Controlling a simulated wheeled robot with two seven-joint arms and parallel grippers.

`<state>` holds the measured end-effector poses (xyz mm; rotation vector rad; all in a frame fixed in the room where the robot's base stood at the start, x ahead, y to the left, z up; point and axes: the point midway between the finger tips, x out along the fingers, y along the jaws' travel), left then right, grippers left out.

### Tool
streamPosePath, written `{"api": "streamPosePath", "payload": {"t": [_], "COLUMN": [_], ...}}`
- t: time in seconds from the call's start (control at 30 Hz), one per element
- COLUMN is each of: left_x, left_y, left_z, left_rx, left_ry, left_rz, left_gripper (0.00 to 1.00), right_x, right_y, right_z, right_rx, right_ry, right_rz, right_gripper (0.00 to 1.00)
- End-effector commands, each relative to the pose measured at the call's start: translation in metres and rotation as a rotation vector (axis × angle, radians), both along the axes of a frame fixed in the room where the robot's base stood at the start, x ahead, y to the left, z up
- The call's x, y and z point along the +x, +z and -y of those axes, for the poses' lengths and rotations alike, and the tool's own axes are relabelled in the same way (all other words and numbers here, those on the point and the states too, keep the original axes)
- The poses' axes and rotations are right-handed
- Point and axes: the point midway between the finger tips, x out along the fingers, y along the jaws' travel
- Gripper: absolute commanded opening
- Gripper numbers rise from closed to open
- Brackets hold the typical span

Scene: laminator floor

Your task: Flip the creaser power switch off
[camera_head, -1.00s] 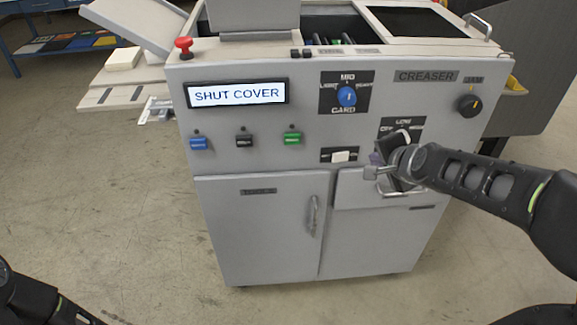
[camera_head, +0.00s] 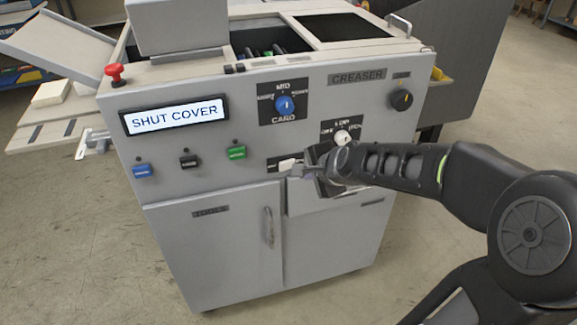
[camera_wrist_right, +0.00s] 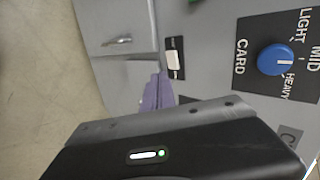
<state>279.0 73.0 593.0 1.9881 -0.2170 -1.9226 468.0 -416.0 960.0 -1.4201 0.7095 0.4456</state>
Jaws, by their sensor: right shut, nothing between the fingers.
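The creaser (camera_head: 222,190) is a grey cabinet filling the middle of the head view. A small white rocker switch (camera_head: 287,163) on a dark plate sits low on its front panel, left of my right gripper. The switch also shows in the right wrist view (camera_wrist_right: 173,60), with the purple fingers just beside it. My right gripper (camera_head: 298,173) is shut and empty, its tips close to the switch's lower right in the head view. I cannot tell whether they touch the panel. The switch's labels are too small to read. My left gripper is out of view.
A blue dial (camera_head: 284,104), a white dial (camera_head: 342,136) and a black knob (camera_head: 401,99) are on the panel. Blue, black and green buttons sit left of the switch. A display (camera_head: 174,116) reads SHUT COVER. A door handle (camera_head: 267,227) sticks out below.

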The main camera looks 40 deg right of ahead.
Motion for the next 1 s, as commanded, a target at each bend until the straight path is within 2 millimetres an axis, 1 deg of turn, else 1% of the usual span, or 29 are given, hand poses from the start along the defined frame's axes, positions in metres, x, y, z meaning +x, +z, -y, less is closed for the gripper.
{"api": "streamPosePath", "payload": {"t": [0.03, 0.17, 0.4, 0.5, 0.6, 0.7, 0.8, 1.0], "left_x": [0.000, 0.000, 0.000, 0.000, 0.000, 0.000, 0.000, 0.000], "left_y": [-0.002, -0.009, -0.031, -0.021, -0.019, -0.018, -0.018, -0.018], "left_z": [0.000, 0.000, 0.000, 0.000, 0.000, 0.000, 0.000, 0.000], "left_rx": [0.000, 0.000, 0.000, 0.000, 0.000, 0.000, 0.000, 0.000], "left_ry": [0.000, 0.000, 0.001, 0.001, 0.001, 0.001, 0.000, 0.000], "left_rz": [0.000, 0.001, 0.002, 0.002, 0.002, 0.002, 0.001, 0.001], "left_gripper": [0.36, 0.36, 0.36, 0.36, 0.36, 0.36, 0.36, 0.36], "right_x": [0.006, 0.023, 0.058, 0.075, 0.087, 0.094, 0.097, 0.098], "right_y": [-0.008, -0.025, -0.061, -0.054, -0.054, -0.054, -0.055, -0.055], "right_z": [0.000, 0.002, 0.010, 0.013, 0.015, 0.017, 0.017, 0.017], "right_rx": [0.000, 0.001, -0.001, -0.001, -0.001, -0.001, -0.001, -0.001], "right_ry": [0.003, 0.004, 0.003, 0.003, 0.001, 0.001, 0.001, 0.001], "right_rz": [-0.003, -0.004, -0.002, -0.001, -0.001, 0.000, 0.000, 0.000], "right_gripper": [0.00, 0.00, 0.00, 0.00, 0.00, 0.00, 0.00, 0.00]}}
